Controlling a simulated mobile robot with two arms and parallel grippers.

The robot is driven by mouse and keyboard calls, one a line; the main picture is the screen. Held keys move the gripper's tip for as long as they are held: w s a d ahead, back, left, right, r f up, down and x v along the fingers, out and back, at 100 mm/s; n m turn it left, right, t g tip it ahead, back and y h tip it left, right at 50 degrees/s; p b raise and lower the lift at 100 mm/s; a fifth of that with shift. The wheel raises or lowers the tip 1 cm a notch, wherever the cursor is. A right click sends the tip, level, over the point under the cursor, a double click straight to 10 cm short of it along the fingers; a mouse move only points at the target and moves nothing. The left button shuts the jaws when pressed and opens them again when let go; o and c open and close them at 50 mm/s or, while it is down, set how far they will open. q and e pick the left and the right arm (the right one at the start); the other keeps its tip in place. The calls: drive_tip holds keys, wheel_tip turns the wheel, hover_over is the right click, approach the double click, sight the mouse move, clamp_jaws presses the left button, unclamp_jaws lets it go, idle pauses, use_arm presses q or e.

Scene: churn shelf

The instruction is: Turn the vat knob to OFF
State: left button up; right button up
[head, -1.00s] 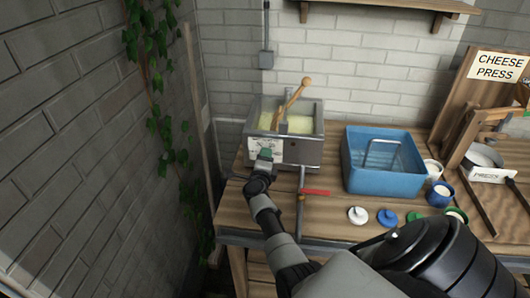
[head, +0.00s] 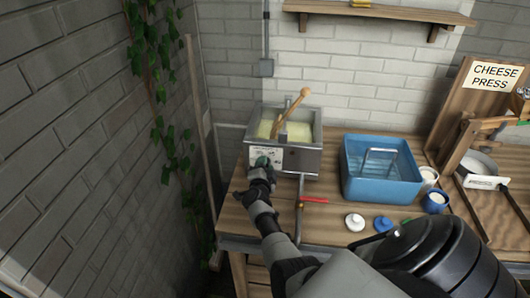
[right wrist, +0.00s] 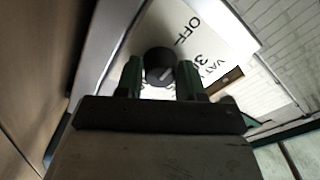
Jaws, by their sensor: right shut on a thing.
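The metal vat (head: 308,160), holding pale yellow contents and a wooden paddle (head: 292,113), stands at the left end of the table. Its white front panel (right wrist: 213,42) shows "OFF" and part of "VAT" lettering in the right wrist view. The round black vat knob (right wrist: 160,62) with a light mark sits between the two green fingers of my right gripper (right wrist: 160,80). My right gripper (head: 262,162) is shut on the knob at the panel and hides it in the head view. My left gripper is out of view.
A tap with a red handle (head: 313,199) sticks out below the vat. A blue basin (head: 382,185), small pots and lids stand to the right, near the cheese press (head: 490,77). A brick wall with ivy (head: 170,135) is close on the left.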

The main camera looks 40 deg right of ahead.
idle(0.5)
drive_tip(key=o, duration=0.9)
drive_tip(key=shift+a, duration=0.1)
drive_tip(key=shift+s+a+p, duration=0.2)
drive_tip(key=shift+a+p, duration=0.05)
drive_tip(key=shift+p, duration=0.15)
drive_tip(key=p+v, duration=0.4)
drive_tip(key=v, duration=0.5)
drive_tip(key=shift+r+p, duration=0.1)
drive_tip(key=shift+p, duration=0.2)
drive_tip(key=shift+s+a, duration=0.3)
drive_tip(key=shift+a, duration=0.1)
